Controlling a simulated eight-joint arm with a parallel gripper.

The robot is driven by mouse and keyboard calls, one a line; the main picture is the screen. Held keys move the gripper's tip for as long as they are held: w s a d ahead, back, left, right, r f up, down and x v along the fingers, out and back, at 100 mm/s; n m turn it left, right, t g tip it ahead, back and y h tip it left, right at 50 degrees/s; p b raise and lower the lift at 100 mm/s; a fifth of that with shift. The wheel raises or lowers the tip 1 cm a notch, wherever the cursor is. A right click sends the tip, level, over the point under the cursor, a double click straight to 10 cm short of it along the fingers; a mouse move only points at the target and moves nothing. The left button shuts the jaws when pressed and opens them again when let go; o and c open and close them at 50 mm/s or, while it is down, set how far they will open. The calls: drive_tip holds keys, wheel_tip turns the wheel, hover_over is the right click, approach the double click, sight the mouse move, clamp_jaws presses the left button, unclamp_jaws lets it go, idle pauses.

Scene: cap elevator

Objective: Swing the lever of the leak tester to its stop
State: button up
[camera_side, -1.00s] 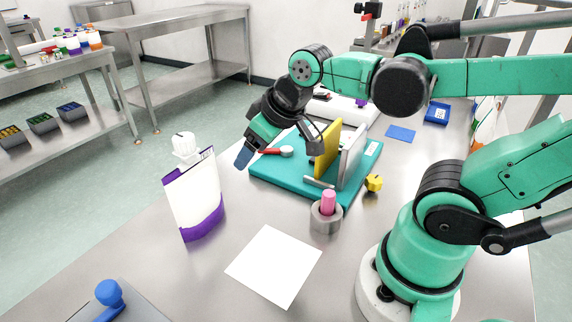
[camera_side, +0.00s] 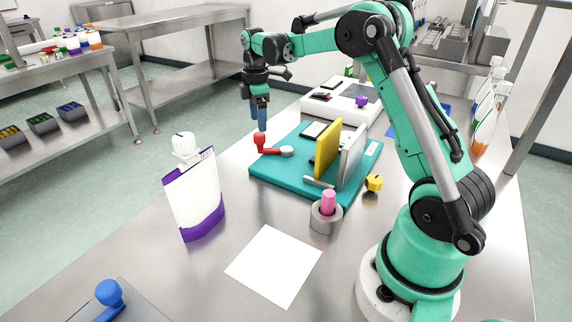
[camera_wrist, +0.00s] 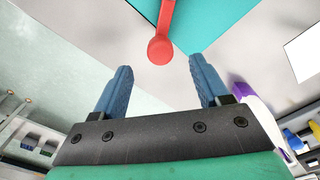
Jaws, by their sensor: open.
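The leak tester is a teal base plate (camera_side: 290,178) on the steel table, with a yellow plate (camera_side: 327,150) and a grey plate (camera_side: 352,155) standing on it. Its red lever (camera_side: 268,148) lies at the plate's left side, running from a round grey pivot (camera_side: 287,151) to an upright red knob. My gripper (camera_side: 258,122) points down just above the knob, its blue fingers in line with it in the side view. In the wrist view the red knob (camera_wrist: 160,49) shows ahead of and between the open fingers (camera_wrist: 160,88). Nothing is held.
A white pouch with a purple base (camera_side: 195,195) stands to the left. A grey cup with a pink plug (camera_side: 327,215), a yellow knob (camera_side: 373,183) and a white sheet (camera_side: 273,265) are in front. A white scale (camera_side: 342,100) stands behind.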

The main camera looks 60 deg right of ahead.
sight(259, 133)
wheel_tip(259, 133, down, 5)
drive_tip(key=shift+r, duration=0.1)
drive_tip(key=shift+c, duration=0.3)
clamp_jaws()
idle(1.3)
